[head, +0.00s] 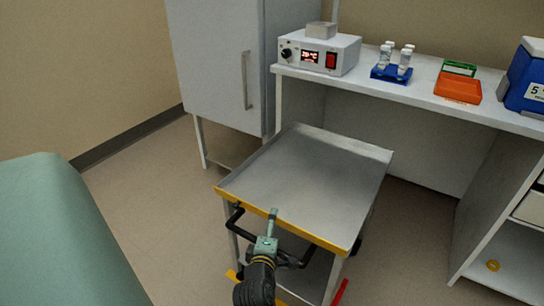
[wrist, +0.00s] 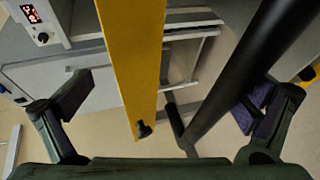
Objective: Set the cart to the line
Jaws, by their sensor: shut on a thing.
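The cart (head: 305,180) has a grey flat tray top with a yellow front edge and stands in front of the bench. Its black handle (head: 238,219) sticks out from the yellow edge. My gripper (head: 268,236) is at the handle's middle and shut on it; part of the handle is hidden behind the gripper. In the wrist view the black handle bar (wrist: 240,85) runs between the two fingers, beside the yellow edge (wrist: 133,60).
A white bench (head: 420,98) behind the cart holds a control box (head: 318,54), a blue vial rack (head: 391,74), an orange tray (head: 458,87) and a blue box (head: 525,80). A grey cabinet (head: 215,60) stands behind left. Floor left of the cart is clear.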

